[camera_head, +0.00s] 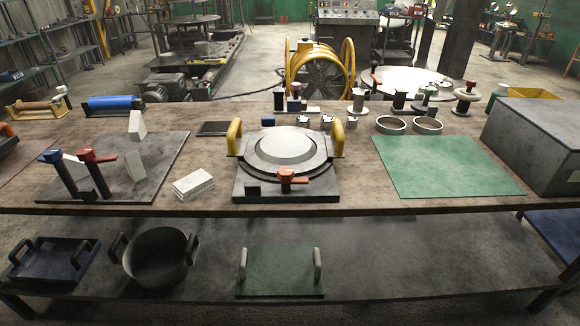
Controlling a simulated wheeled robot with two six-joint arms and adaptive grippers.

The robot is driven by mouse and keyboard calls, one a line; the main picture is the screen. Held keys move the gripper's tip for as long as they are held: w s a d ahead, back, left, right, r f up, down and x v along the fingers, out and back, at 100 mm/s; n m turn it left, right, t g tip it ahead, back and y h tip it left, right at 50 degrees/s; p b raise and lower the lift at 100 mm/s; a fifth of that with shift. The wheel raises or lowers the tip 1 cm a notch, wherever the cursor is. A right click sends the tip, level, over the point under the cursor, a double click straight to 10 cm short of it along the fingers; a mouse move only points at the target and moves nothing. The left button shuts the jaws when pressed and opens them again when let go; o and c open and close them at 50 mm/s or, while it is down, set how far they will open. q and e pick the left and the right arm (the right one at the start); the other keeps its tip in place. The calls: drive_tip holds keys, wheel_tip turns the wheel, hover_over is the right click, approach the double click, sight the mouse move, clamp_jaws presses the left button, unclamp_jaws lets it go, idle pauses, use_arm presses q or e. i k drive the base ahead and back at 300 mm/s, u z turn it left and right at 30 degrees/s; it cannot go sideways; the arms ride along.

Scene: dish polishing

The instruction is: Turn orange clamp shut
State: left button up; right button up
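A small orange clamp (288,177) stands at the front edge of a dark square base plate (250,190) in the middle of the table. Its bar lies roughly left to right, and a short post holds it up. Behind it a pale round dish (285,146) sits in a dark ring on the base plate. I cannot tell whether the clamp touches the ring or is turned shut. A yellow handle (234,136) rises on the left of the ring and another (338,136) on the right. Neither of my grippers is in view.
On a dark slab (160,175) at left stand two dark posts with a blue top (51,155) and a red top (98,156), and white blocks. White blocks (193,185) lie beside it. A green mat (445,168) is bare; a grey box (540,145) stands far right.

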sight(285, 174)
drive_tip(key=k, duration=1.3)
drive_tip(key=z, duration=0.9)
drive_tip(key=i, duration=1.55)
drive_tip(key=u, duration=0.25)
